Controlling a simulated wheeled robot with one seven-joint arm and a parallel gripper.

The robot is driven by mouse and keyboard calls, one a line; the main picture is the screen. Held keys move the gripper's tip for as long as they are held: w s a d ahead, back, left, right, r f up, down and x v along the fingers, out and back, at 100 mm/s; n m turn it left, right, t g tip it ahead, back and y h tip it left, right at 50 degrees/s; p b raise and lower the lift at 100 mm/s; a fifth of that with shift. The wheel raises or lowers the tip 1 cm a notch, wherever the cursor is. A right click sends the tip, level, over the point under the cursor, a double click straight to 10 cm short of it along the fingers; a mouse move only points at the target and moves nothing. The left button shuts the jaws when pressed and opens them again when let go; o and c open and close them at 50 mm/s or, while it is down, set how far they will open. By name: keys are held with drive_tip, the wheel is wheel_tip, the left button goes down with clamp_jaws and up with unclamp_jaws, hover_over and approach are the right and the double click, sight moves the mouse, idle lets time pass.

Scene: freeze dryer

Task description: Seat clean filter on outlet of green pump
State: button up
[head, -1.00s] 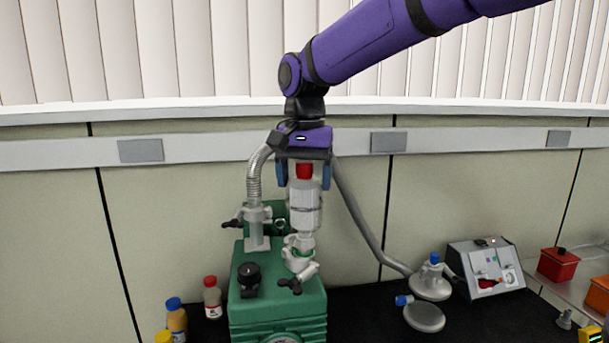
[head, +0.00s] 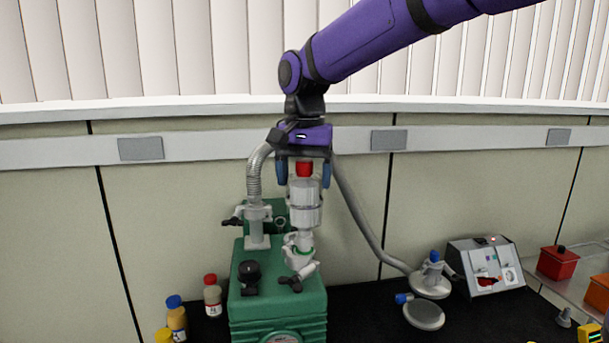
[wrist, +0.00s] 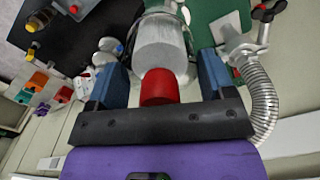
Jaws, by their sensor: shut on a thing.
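The clean filter (head: 305,203) is a pale grey cylinder with a red cap (head: 303,169), upright above the green pump (head: 277,306). Its narrow lower end meets the pump's outlet (head: 299,256), where a clamp with a dark wing knob sits; I cannot tell whether it is fully seated. My gripper (head: 304,175) points down from above, its blue fingers either side of the filter's top, shut on it. The wrist view shows the red cap (wrist: 160,88) and grey filter body (wrist: 160,50) between the fingers; the body hides most of the outlet there.
A ribbed metal hose (head: 254,172) rises from the pump's other port, close left of my gripper. A grey hose runs down behind at right. Capped bottles (head: 212,297) stand left of the pump. Round metal parts (head: 424,316) and a control box (head: 486,268) lie right.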

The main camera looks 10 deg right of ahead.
sight(305, 160)
drive_tip(key=shift+f, duration=0.65)
idle(0.8)
drive_tip(key=o, duration=1.3)
drive_tip(key=shift+r, duration=3)
